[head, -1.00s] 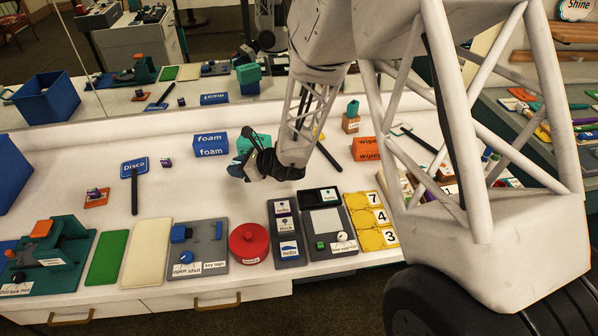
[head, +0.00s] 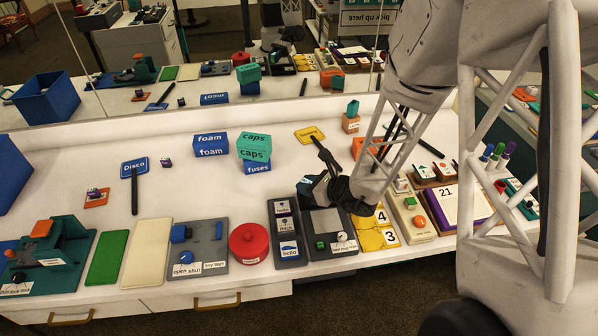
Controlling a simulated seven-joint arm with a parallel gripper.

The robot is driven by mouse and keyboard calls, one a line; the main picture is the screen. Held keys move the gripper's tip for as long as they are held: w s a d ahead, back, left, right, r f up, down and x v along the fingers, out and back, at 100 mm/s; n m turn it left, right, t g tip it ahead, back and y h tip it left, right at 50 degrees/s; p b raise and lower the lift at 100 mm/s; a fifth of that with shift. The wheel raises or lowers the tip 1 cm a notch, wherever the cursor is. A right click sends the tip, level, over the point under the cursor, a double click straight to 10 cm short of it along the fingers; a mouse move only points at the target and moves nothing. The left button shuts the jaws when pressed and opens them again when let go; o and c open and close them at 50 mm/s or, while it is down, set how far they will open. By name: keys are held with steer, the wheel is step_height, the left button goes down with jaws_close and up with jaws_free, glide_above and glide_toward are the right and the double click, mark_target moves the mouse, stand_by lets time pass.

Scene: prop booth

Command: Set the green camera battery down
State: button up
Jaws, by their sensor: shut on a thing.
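My gripper (head: 309,188) is shut, pointing down to the left over the back of a dark grey panel (head: 312,258). It is shut on the green camera battery, which the dark jaws mostly hide; only small teal patches show at the fingertips. I cannot tell whether the battery touches the panel below. The panel has a pale grey square, a small green block (head: 321,244) and a white knob (head: 342,237) towards the front. My jaws and wrist hide the panel's back part.
Left of it stand a labelled grey panel (head: 297,250) and a red round tin (head: 249,241). Yellow number cards (head: 376,238) lie to the right. A teal caps box (head: 254,145) sits on a blue fuses box (head: 257,166). White table is clear between the boxes and the front row.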

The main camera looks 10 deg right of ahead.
steer(key=shift+s+d+f, duration=0.1)
steer(key=shift+s+d, duration=0.4)
steer(key=shift+d, duration=0.15)
glide_above(299, 171)
steer(key=shift+f, duration=0.75)
stand_by(0.3)
steer(key=shift+f, duration=1.75)
steer(key=shift+f, duration=0.15)
steer(key=o, duration=0.9)
steer(key=shift+o, duration=0.2)
